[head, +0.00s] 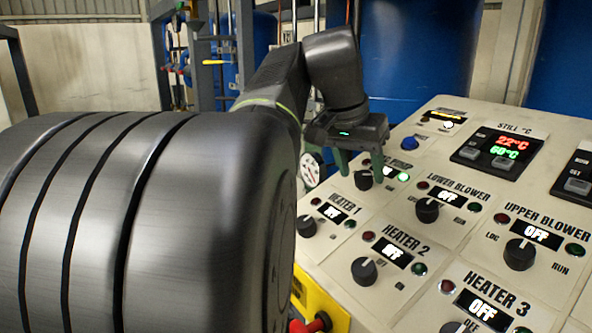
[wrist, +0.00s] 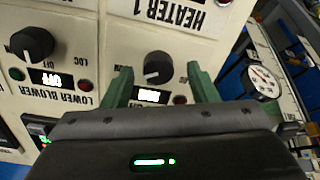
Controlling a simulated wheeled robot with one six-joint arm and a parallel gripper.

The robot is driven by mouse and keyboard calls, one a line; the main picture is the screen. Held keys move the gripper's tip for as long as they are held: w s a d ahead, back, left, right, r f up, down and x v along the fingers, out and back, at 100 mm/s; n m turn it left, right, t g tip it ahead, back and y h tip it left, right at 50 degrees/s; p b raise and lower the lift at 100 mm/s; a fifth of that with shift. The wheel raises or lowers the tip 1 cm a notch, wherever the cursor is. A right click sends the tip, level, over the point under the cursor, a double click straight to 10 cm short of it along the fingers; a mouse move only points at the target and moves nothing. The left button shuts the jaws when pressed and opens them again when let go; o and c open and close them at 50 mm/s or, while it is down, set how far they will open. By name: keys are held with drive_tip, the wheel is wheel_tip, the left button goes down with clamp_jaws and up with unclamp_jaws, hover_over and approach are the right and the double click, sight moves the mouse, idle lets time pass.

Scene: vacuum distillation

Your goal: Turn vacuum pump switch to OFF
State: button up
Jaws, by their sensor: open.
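The vacuum pump switch is a black rotary knob (head: 363,180) on the sloped cream control panel, with "PUMP" partly readable behind it. Its green lamp (head: 403,177) is lit. Its small display (wrist: 150,95) glows white and cannot be read. My gripper (head: 360,172) is open above the panel, its two green fingers on either side of the knob in the head view. In the wrist view the knob (wrist: 157,67) shows upside down between the spread fingers, apart from both. Whether the fingertips are level with the knob cannot be told.
Nearby knobs are Heater 1 (head: 306,226), Heater 2 (head: 364,270), Lower Blower (head: 427,210) and Upper Blower (head: 519,254), with displays reading OFF where legible. A round gauge (head: 310,171) stands beside the panel's left edge.

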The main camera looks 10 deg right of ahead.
drive_tip(key=shift+s+d+f, duration=0.1)
drive_tip(key=shift+d+f, duration=0.1)
drive_tip(key=shift+f, duration=0.2)
drive_tip(key=c, duration=1)
drive_tip(key=shift+o, duration=0.2)
